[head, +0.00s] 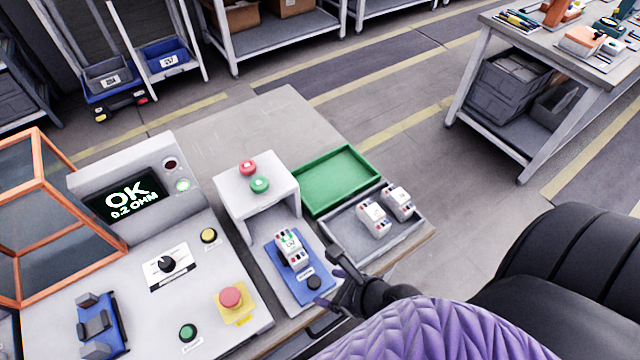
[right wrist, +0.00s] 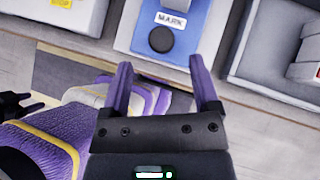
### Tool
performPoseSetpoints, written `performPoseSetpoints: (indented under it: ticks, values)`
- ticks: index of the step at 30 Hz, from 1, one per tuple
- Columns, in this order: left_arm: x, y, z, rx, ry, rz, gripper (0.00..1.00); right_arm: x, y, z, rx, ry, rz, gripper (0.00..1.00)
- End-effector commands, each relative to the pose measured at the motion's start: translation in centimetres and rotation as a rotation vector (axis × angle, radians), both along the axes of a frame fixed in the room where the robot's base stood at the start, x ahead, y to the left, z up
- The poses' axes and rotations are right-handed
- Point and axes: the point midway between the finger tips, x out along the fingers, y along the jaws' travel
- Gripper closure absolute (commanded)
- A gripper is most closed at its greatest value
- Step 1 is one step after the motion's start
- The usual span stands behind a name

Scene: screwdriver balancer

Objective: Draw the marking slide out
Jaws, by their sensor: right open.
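The marking slide (head: 275,272) is a blue plate under the white marking station (head: 258,190), with a dark round knob (head: 314,282) at its front end. A white terminal device (head: 291,247) with a green light sits on it. My right gripper (head: 342,268) is open and empty, just right of the knob in the head view. In the right wrist view its fingers (right wrist: 163,78) point toward the knob (right wrist: 161,40), apart from it, with the slide's blue end (right wrist: 150,14) behind. A dark finger-like part (right wrist: 22,104) at the left edge may be my left gripper; its state is unclear.
A grey tray (head: 340,247) with two similar devices stands right of the slide, with a green tray (head: 340,180) behind it. The test console (head: 130,290) with an emergency button (head: 230,298) stands left. The table's front edge is close to the slide.

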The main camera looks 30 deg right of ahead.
Motion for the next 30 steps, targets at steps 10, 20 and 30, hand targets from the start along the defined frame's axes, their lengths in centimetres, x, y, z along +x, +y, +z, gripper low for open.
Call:
performPoseSetpoints:
  ticks: [10, 20, 30]
  values:
    - [0.1, -0.9, 1.9, -0.016, -0.004, 0.008, 0.41, -3.4, -1.6, 3.9, 0.000, 0.001, 0.000, 0.22]
    - [0.1, -1.0, 1.9, -0.018, -0.004, 0.008, 0.41, -3.4, -1.6, 3.8, 0.000, 0.000, 0.000, 0.22]
    - [0.2, -0.2, 1.9, -0.005, -0.005, 0.003, 0.41, -2.8, 2.6, 7.0, -0.685, -0.236, 1.065, 0.22]
